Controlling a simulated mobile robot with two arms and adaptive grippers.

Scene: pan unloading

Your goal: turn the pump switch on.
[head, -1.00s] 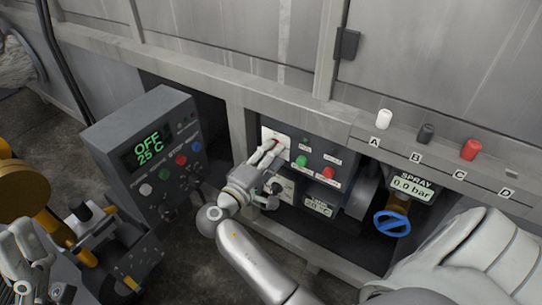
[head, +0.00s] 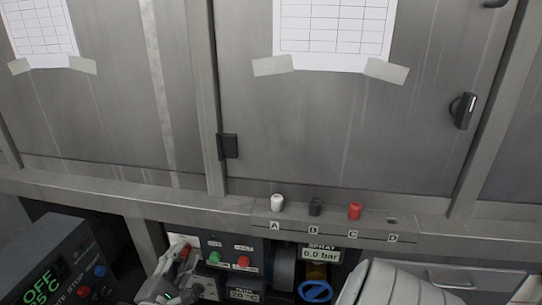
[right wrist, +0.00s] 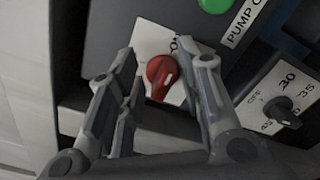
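The pump switch is a red rotary knob (right wrist: 160,74) on a white plate (right wrist: 150,45) in the right wrist view. Part of an "ON" label shows above the knob, and a white mark is on the knob's lower right. In the head view the white plate (head: 181,240) is at the left of the pump panel, with the knob largely hidden by my fingers. My right gripper (right wrist: 165,70) is open, its fingers on either side of the knob with small gaps visible. It also shows in the head view (head: 180,256). My left gripper is out of view.
A green button (head: 215,257) and a red button (head: 243,262) sit right of the switch. A temperature dial (right wrist: 278,108) is close to my right finger. A grey control box (head: 45,265) stands left; a blue valve wheel (head: 315,291) is right. A ledge (head: 120,205) overhangs the panel.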

